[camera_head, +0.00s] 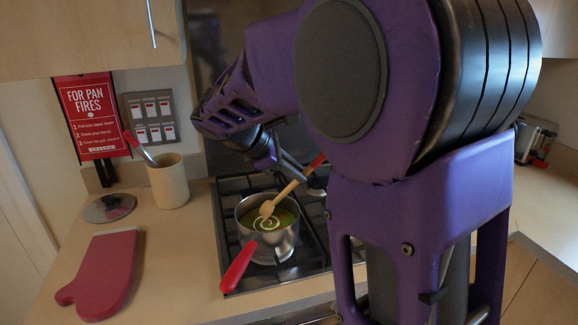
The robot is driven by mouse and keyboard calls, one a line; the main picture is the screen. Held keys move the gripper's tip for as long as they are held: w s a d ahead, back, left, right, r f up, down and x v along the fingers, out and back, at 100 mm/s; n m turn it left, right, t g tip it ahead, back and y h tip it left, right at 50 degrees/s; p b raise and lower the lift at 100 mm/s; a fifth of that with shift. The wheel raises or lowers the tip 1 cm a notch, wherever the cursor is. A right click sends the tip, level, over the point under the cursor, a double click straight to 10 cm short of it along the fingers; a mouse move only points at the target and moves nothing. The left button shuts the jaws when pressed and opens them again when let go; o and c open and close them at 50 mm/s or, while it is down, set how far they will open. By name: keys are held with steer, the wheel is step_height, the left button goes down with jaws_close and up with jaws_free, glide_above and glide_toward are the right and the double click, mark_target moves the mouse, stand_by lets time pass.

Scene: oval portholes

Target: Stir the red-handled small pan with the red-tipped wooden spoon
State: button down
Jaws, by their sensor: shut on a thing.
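The small pan (268,240) stands on the hob, with its red handle (239,267) pointing toward the front left. It holds a green liquid with a pale swirl (268,222). The red-tipped wooden spoon (285,193) slants over the pan, its bowl (266,209) low at the pan's opening and its red end up to the right. I cannot tell whether the bowl touches the liquid. My gripper (291,170) is shut on the spoon's handle, above and behind the pan. My arm hides part of the hob on the right.
A red oven mitt (104,272) and a glass lid (110,208) lie on the left counter. A beige crock (168,182) holds a red-handled utensil (140,148). A red sign (90,115) and switches (152,117) are on the wall. A toaster (533,140) stands far right.

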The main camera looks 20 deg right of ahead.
steer(key=s, duration=0.3)
steer(key=shift+d+p, duration=0.15)
steer(key=shift+p, duration=0.25)
stand_by(1.2)
steer(key=shift+r, duration=0.1)
step_height(320, 180, up, 10)
steer(key=shift+r, duration=0.2)
stand_by(0.6)
steer(key=shift+f, duration=0.1)
stand_by(0.3)
